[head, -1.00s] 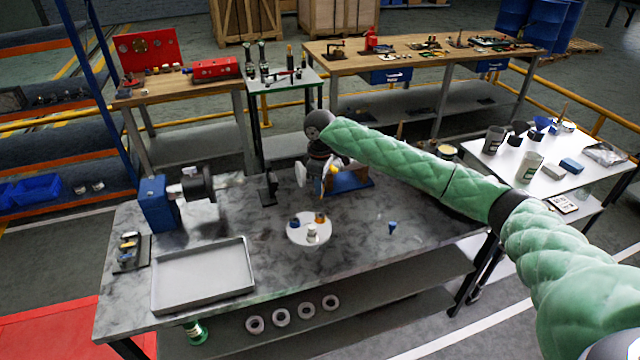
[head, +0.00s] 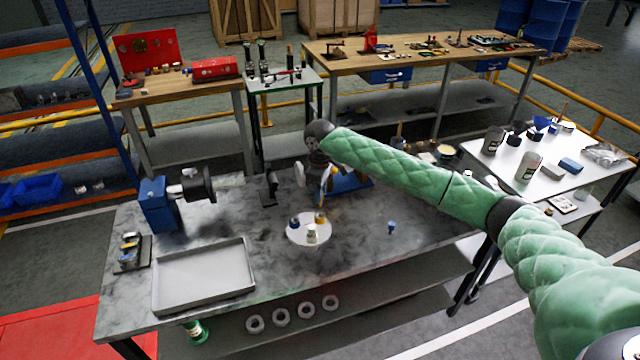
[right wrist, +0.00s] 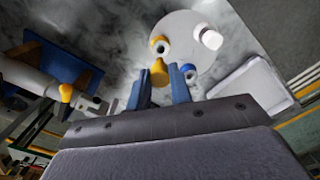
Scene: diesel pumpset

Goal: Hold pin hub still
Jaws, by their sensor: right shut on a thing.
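My right gripper (head: 324,195) is over the back middle of the grey marbled bench, seen small and partly hidden by my wrist. In the right wrist view its two blue fingers (right wrist: 160,86) are shut on a small yellow piece (right wrist: 159,72), which may be the pin hub; I cannot tell for sure. The white round plate (head: 322,238) lies in front of the gripper and carries small blue, orange and white-topped parts. It also shows in the right wrist view (right wrist: 190,60), beyond the fingertips. My left gripper is not in view.
A blue machine (head: 158,205) with a dark round head and an empty grey tray (head: 203,278) stand on the left of the bench. A black upright bracket (head: 269,188) stands left of the gripper. A small blue piece (head: 391,228) lies to the right. The front right bench top is clear.

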